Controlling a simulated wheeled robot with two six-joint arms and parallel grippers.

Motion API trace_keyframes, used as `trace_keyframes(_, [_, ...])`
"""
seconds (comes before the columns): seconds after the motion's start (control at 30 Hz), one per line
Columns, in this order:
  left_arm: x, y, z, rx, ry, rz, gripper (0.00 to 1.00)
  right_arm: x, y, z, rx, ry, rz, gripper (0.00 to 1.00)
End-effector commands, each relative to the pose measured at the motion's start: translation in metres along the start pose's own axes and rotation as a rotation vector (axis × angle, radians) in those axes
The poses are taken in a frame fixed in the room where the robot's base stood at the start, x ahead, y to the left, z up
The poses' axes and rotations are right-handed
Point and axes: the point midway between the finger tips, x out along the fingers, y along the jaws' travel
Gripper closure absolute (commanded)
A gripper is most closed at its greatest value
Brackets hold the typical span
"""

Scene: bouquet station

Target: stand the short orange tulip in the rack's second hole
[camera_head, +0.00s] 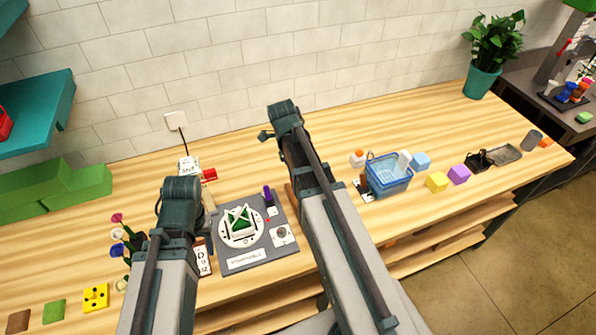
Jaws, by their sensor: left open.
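I cannot make out the short orange tulip among the nearby flowers: a pink bloom (117,217), a white bloom (117,234) and a blue bloom (117,250) stand beside my left arm. Their stems and base are partly hidden. My left gripper is open, low beside these flowers; my left arm covers much of it, and its fingertips are hard to make out. My right arm rises in the middle, and its gripper does not show. I cannot make out the task's rack or its second hole near my arms.
A grey board (236,262) lies between my arms. Green blocks (75,182) are at the left. Bare wood shows at the back right. A side table holds small colourful items (567,94).

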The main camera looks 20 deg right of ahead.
Motion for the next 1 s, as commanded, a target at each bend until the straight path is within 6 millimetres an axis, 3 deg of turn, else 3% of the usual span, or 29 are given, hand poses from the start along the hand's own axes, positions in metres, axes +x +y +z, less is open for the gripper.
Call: trace_keyframes(1.0, [0.023, 0.002, -0.001, 0.006, 0.0, -0.001, 0.5, 0.022, 0.002, 0.004, 0.0, 0.0, 0.0, 0.8])
